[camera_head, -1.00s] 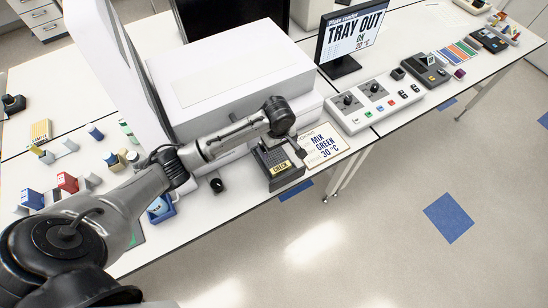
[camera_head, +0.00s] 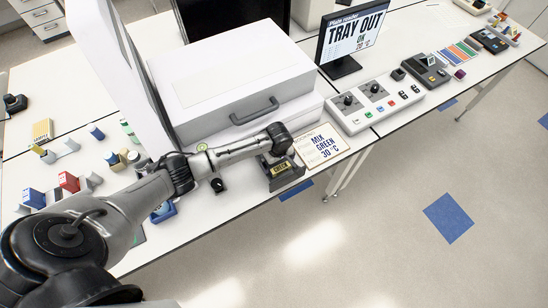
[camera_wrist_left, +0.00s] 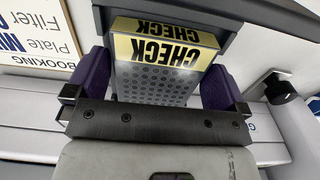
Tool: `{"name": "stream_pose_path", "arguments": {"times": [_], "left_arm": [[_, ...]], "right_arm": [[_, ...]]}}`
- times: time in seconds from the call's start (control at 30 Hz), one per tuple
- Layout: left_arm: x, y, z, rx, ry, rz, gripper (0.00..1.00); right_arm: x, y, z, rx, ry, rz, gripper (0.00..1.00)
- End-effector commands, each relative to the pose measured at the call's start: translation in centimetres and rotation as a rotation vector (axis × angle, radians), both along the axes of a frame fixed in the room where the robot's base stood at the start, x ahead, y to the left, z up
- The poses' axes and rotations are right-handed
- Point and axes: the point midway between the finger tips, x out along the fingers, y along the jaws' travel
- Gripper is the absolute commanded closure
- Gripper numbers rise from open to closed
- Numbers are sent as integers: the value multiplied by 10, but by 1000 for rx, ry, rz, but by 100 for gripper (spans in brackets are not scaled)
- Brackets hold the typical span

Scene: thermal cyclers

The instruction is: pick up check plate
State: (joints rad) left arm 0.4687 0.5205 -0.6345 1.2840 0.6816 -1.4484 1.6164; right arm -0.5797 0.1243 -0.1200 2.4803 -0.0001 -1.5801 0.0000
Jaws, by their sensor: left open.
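The check plate shows in the left wrist view (camera_wrist_left: 155,85) as a grey block with round wells and a yellow CHECK label. It sits in a dark holder (camera_head: 290,183) at the bench's front edge. In the head view its label (camera_head: 282,168) is visible and my wrist covers most of the rest. My left gripper (camera_wrist_left: 156,88) is open, with one purple finger on each side of the plate. I cannot tell whether the fingers touch it. My right gripper is not in view.
A large white instrument (camera_head: 235,75) with a dark handle stands behind the plate. A booking card (camera_head: 322,146) lies to its right, before a control panel (camera_head: 374,104) and a TRAY OUT screen (camera_head: 352,35). Coloured small items crowd the left of the bench.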

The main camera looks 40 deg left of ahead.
Motion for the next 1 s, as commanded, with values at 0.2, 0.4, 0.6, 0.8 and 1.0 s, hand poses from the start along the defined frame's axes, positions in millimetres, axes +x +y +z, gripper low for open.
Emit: {"name": "stream_pose_path", "arguments": {"times": [0.2,0.4,0.6,0.8,1.0], "left_arm": [[0,0,-7,1,-1,0,0],[0,0,-6,1,-1,0,6],[0,0,-6,1,-1,0,25],[0,0,-6,1,-1,0,36],[0,0,-4,1,-1,0,36]], "right_arm": [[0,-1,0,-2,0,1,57],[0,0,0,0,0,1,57],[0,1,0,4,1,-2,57],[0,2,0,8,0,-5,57],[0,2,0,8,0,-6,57]]}}
